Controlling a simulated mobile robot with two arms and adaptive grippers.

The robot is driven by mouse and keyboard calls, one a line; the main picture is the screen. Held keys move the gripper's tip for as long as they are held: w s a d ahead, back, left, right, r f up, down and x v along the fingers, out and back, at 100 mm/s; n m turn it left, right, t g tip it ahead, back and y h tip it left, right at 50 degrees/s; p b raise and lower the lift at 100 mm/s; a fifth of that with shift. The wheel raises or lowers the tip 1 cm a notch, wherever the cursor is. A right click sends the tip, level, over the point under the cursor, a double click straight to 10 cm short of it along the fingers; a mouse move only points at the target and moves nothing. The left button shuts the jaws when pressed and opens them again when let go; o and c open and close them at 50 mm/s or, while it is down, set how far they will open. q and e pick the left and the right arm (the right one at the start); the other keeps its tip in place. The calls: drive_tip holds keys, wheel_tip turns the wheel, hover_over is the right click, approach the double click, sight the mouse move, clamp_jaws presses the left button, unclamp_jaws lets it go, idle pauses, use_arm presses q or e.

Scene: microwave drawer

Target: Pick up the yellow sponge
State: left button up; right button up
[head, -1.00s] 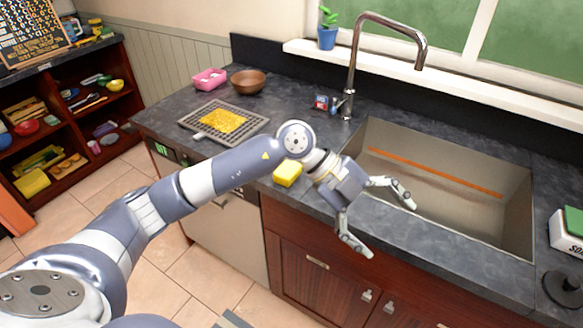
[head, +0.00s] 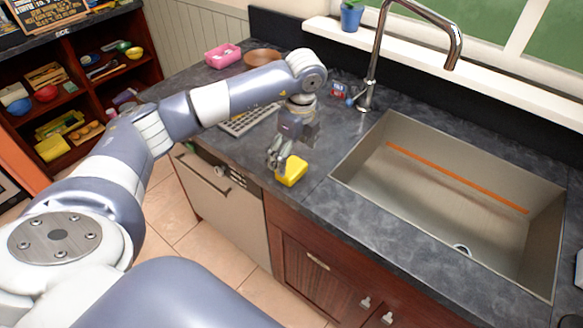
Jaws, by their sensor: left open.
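The yellow sponge (head: 293,172) lies on the dark countertop near its front edge, left of the sink. My left gripper (head: 279,160) points down at the sponge's left side, with its fingers very close to it. The gripper is open; whether a finger touches the sponge cannot be told. The fingers partly overlap each other in this view. My right gripper is not in view.
The sink (head: 450,190) is to the right, with a tall faucet (head: 378,60) behind it. A grey rack (head: 245,122) is partly hidden behind my arm. A pink container (head: 222,56) and a brown bowl (head: 262,58) stand at the back.

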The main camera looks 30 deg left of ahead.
sight(291, 166)
use_arm(q)
wheel_tip(291, 166, down, 4)
drive_tip(key=shift+a+f+p, duration=0.15)
drive_tip(key=shift+f+p, duration=0.05)
drive_tip(key=shift+p, duration=0.95)
drive_tip(key=shift+f, duration=0.25)
drive_tip(key=shift+a+f, duration=0.1)
drive_tip(key=shift+f, duration=0.05)
drive_tip(key=shift+c, duration=0.6)
drive_tip(key=c, duration=0.7)
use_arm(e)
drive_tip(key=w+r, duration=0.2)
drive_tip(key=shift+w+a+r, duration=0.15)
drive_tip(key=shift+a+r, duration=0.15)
